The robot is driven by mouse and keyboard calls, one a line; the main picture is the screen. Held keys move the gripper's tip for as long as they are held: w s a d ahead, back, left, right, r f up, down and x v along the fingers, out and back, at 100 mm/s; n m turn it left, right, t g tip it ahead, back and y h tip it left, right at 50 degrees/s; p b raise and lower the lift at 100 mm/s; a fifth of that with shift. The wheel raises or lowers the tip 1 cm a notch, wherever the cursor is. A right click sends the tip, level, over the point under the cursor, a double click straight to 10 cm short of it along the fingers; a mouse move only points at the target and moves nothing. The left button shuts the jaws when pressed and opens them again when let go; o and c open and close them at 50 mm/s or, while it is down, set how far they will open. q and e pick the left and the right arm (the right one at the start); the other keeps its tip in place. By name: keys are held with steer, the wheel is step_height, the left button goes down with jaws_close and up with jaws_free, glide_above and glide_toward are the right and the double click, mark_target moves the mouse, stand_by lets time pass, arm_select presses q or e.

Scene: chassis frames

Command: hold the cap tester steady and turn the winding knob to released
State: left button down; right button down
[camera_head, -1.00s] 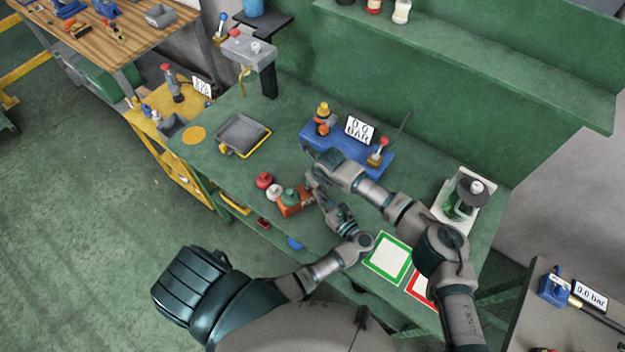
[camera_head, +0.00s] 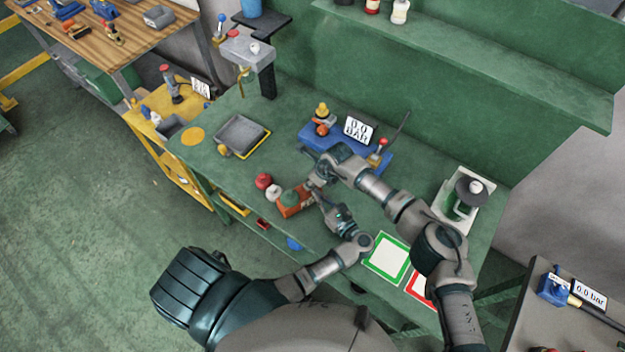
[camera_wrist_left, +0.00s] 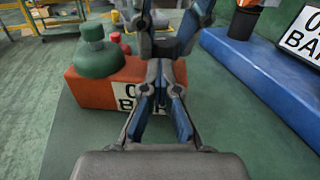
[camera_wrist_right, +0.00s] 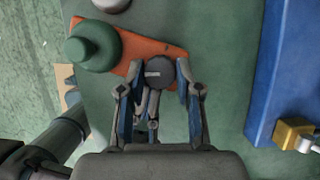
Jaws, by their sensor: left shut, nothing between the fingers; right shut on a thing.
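The cap tester is an orange-red block (camera_head: 286,211) with a green dome cap (camera_head: 289,197). It sits on the green bench and shows in the left wrist view (camera_wrist_left: 85,92) with its BAR sign (camera_wrist_left: 125,98) partly hidden by my left gripper. My right gripper (camera_wrist_right: 160,72) is above the block's right end, shut on a round dark knob (camera_wrist_right: 158,73) with a pale mark on top. My left gripper (camera_wrist_left: 161,75) is shut and empty at the tester's sign side, below the right gripper. I cannot tell whether it touches the block.
A red cap (camera_head: 263,180) and a white cap (camera_head: 273,192) stand left of the tester. A blue gauge base (camera_head: 335,150) is behind it. A grey tray (camera_head: 241,132) lies farther left. Green-framed (camera_head: 388,256) and red-framed pads lie on the right of the bench.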

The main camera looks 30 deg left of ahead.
steer(key=c, duration=0.8)
jaws_free()
steer(key=shift+o, duration=0.2)
steer(key=v, duration=1.1)
steer(key=shift+r, duration=0.4)
steer(key=shift+d, duration=0.15)
